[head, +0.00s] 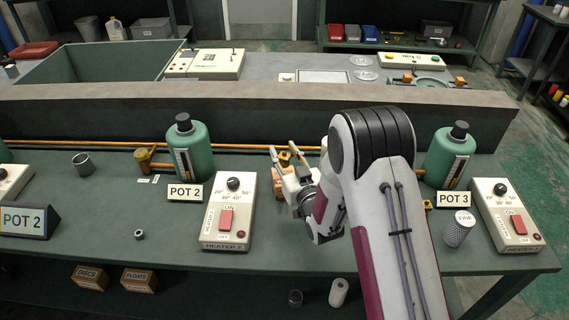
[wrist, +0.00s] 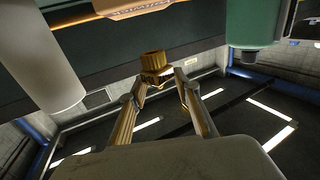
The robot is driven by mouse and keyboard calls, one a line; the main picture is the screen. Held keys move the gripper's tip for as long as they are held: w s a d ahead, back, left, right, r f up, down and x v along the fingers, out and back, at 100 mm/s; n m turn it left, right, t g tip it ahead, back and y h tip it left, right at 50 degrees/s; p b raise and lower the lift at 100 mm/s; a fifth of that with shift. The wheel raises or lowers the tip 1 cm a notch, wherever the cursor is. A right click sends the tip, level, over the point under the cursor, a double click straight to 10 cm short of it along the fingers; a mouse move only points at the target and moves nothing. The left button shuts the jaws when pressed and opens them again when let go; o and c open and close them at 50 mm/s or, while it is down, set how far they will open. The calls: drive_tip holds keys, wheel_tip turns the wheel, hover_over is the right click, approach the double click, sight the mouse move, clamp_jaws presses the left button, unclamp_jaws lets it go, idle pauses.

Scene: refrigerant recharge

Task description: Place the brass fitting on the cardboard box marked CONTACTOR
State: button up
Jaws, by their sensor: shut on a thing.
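The brass fitting (wrist: 153,62) is held between the fingertips of my gripper (wrist: 158,82) in the wrist view. In the head view my gripper (head: 284,168) is at the middle of the bench, and the fitting (head: 285,157) shows small at its tips. Part of a cardboard box with unreadable printing (wrist: 140,8) shows at the top edge of the wrist view. I cannot tell whether the fitting touches the box.
Heater 2 (head: 229,212) and a green bottle (head: 188,150) stand left of the gripper. A second green bottle (head: 450,155), a mesh cylinder (head: 459,229) and another heater (head: 506,215) stand to the right. Copper pipes (head: 225,144) run along the back.

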sight(286, 167)
idle(0.3)
drive_tip(key=shift+f, duration=2.05)
drive_tip(key=shift+f, duration=0.1)
drive_tip(key=o, duration=1.2)
drive_tip(key=shift+s, duration=0.1)
drive_tip(key=shift+v, duration=5.9)
